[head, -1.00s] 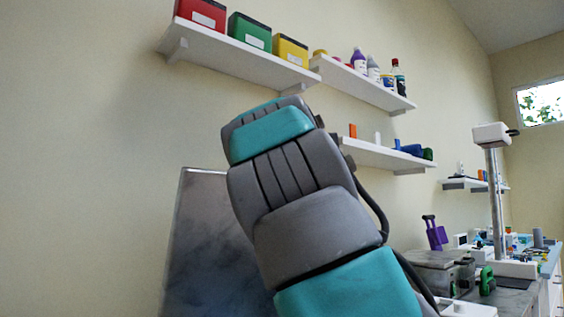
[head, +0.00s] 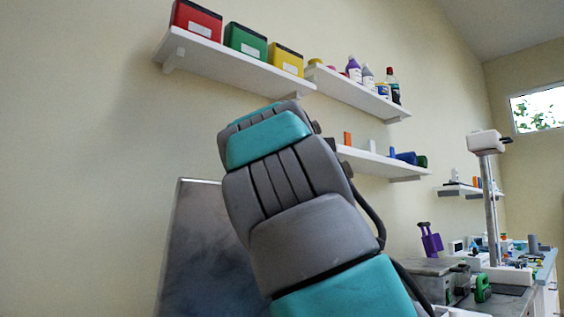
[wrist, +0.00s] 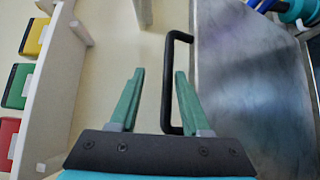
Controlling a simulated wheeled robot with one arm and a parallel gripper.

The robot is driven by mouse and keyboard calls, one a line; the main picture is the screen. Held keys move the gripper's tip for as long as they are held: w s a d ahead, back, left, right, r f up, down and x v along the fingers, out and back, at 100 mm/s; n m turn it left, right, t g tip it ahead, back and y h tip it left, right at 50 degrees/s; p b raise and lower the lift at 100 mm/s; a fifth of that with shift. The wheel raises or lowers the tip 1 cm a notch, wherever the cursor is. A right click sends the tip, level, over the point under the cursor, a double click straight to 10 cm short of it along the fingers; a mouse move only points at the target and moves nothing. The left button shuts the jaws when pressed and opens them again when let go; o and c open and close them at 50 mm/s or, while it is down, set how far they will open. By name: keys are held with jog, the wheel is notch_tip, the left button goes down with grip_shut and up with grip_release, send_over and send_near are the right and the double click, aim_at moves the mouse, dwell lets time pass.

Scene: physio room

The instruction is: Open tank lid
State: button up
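My gripper (wrist: 160,72) shows two green fingers, apart. The handle's long bar appears between them, nearer the right finger, which overlaps the handle's opening. I cannot tell whether they touch. The head view does not show my gripper, and the tank body is hidden.
A cluttered counter (head: 510,300) is at the right.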

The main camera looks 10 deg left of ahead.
jog(key=shift+s+f, duration=0.1)
jog(key=shift+s, duration=0.05)
jog(key=s+b, duration=0.2)
jog(key=s, duration=0.5)
jog(key=shift+s+d+f, duration=0.15)
jog(key=shift+s+d, duration=0.1)
jog(key=shift+c, duration=0.4)
